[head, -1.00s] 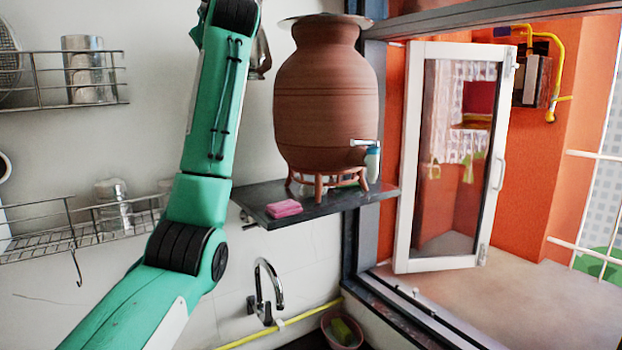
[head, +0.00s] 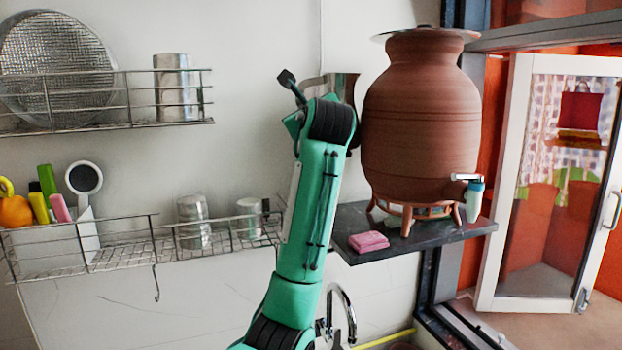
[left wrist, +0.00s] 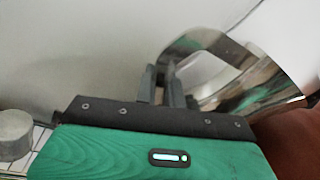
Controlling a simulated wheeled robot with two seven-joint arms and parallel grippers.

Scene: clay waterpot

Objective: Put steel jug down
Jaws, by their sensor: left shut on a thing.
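The steel jug (head: 343,86) is held up against the white wall, just left of the clay pot, partly hidden by my left arm in the head view. In the left wrist view, the shiny steel jug (left wrist: 265,85) shows its curved body and a looped handle. My left gripper (left wrist: 163,82) is shut on the jug at its handle side. In the head view my left fingers are hidden behind my wrist. My right gripper is in neither view.
The large clay pot (head: 420,125) with a tap stands on a dark shelf (head: 420,238) beside a pink sponge (head: 368,242). Wire racks with steel cups (head: 177,92) and a sieve (head: 55,65) hang at left. An open window (head: 560,180) is at right.

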